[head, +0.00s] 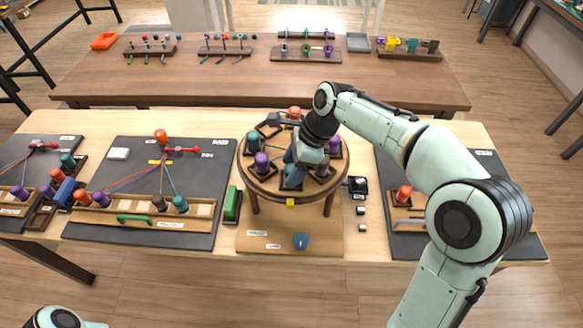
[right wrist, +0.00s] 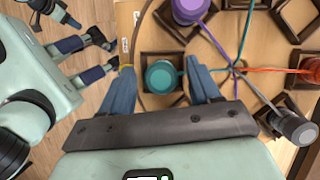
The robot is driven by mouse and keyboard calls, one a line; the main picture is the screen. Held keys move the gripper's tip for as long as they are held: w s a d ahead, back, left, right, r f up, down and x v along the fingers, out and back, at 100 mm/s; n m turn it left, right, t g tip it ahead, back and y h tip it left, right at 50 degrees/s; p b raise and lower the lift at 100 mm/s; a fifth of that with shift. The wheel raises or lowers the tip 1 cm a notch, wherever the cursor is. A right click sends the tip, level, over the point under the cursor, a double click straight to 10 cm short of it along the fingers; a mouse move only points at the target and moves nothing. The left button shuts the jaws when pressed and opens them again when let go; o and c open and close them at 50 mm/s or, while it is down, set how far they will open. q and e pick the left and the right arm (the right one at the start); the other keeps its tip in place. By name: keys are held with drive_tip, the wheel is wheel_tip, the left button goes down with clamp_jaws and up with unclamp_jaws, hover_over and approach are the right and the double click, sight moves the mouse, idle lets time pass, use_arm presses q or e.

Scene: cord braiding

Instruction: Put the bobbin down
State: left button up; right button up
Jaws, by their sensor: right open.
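In the right wrist view the teal bobbin (right wrist: 163,76) stands in a dark square wooden holder (right wrist: 148,58) near the rim of the round braiding stand (right wrist: 225,95). My right gripper (right wrist: 165,78) is open, one blue finger on each side of the bobbin, with gaps visible beside it. A teal cord runs from the bobbin to the stand's centre. In the head view my right gripper (head: 303,158) reaches down over the stand's front, partly hiding it. My left gripper (right wrist: 100,55) shows at the left of the right wrist view, its fingers apart and empty.
A purple bobbin (right wrist: 190,8) and a grey bobbin (right wrist: 292,125) stand nearby, their cords meeting at the centre. In the head view, dark boards (head: 110,225) with bobbins lie left of the stand and another board lies right. A blue object (head: 300,241) lies in front.

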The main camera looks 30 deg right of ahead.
use_arm(q)
drive_tip(key=w+r+p, duration=0.1)
drive_tip(key=r+p, duration=0.1)
drive_tip(key=shift+w+r, duration=0.35)
drive_tip(key=shift+w, duration=0.05)
use_arm(e)
drive_tip(key=v, duration=1.1)
drive_tip(key=shift+r, duration=0.2)
use_arm(q)
drive_tip(key=shift+s, duration=0.1)
